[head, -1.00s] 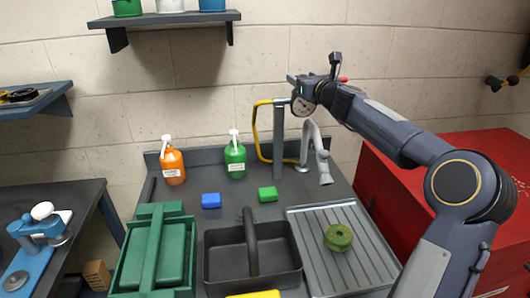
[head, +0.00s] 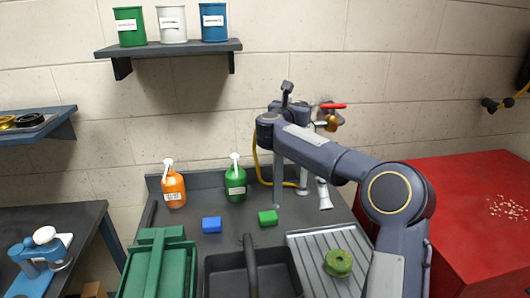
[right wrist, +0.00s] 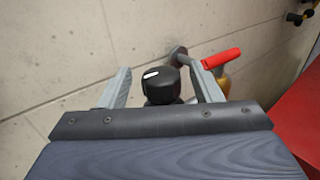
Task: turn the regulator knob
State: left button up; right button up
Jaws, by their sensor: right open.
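The regulator knob (right wrist: 162,84) is black and round with a white mark on top. In the right wrist view it shows between the two grey fingers of my right gripper (right wrist: 161,70). The fingers are open, one on each side of it, with gaps visible; I cannot tell how far forward they reach around it. In the head view my own wrist (head: 272,128) near the wall hides the knob and the fingers. My left gripper is not in view.
A red-handled valve (head: 331,106) is on the wall just right of the knob; its red lever (right wrist: 221,59) is close to the right finger. Below are a faucet (head: 323,195), green bottle (head: 235,184) and orange bottle (head: 173,190). A red cabinet (head: 450,190) stands right.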

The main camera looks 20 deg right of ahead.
pick_arm(q)
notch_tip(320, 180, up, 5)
jog(key=p, duration=0.3)
pick_arm(e)
jog(key=m+g+h, duration=0.2)
jog(key=shift+w+a+r+g, duration=0.1)
jog(key=shift+w+r+g, duration=0.05)
jog(key=shift+r+g, duration=0.25)
jog(key=s+a+r+n+t+y+b, duration=0.2)
jog(key=s+a+r+n+t+y, duration=0.25)
jog(key=a+n, duration=0.4)
jog(key=s+a+r+n+t+y+b, duration=0.25)
jog(key=s+a+n+t+y, duration=0.3)
jog(key=n, duration=0.65)
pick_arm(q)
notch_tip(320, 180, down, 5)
pick_arm(e)
jog(key=s+a+f+n+g+y, duration=0.4)
jog(key=s+a+f+n+y, duration=0.2)
jog(key=s+f+n, duration=0.5)
jog(key=s+n+y, duration=0.1)
jog(key=n+y, duration=0.1)
jog(key=n, duration=0.2)
jog(key=shift+s+n+y, duration=0.3)
jog(key=shift+n+y, duration=0.05)
jog(key=shift+y, duration=0.05)
jog(key=shift+w, duration=0.1)
